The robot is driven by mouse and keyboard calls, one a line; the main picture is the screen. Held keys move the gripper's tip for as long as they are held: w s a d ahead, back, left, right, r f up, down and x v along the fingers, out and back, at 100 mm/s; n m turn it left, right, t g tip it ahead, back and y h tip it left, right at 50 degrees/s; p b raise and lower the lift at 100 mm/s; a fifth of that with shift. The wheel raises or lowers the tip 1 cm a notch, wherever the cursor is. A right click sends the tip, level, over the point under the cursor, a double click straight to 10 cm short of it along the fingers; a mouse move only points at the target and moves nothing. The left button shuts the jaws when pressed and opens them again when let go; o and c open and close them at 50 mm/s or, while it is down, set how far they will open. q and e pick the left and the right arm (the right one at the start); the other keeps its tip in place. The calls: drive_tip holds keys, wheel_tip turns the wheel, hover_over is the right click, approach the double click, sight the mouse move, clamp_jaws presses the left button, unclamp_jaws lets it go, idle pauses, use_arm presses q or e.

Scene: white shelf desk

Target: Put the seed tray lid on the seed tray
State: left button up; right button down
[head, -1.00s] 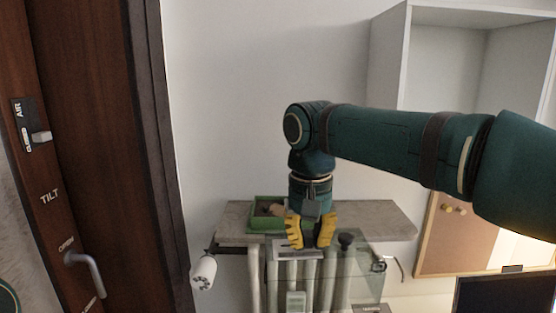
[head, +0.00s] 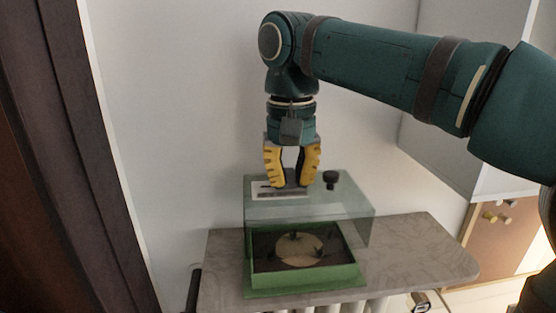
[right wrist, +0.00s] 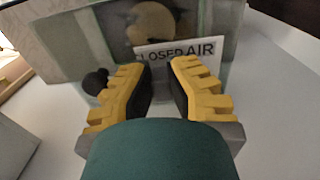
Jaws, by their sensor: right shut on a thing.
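The seed tray lid (head: 335,208) is a clear box-shaped cover with a black knob and a white label on top. My right gripper (head: 292,184) is shut on the lid near the label and holds it over the seed tray. The seed tray (head: 303,280) is green with dark soil and a pale round patch inside, and sits on the ledge. The lid overlaps the tray's back part in the head view; I cannot tell whether they touch. The right wrist view shows the label (right wrist: 180,50) reading "CLOSED AIR" and the knob (right wrist: 96,82). My left gripper is not in view.
The grey stone-like ledge (head: 425,250) has free room right of the tray. A white wall (head: 170,130) stands behind, a dark wooden frame (head: 90,150) at left. A white shelf unit and a brown board (head: 495,240) are at right. Radiator pipes show below the ledge.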

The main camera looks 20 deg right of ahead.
sight(290, 189)
drive_tip(key=shift+w, duration=0.2)
drive_tip(key=shift+s, duration=0.1)
drive_tip(key=shift+s, duration=0.15)
drive_tip(key=shift+f+b, duration=1.4)
drive_tip(key=shift+f, duration=1.05)
drive_tip(key=shift+f+b, duration=0.6)
drive_tip(key=shift+f, duration=0.35)
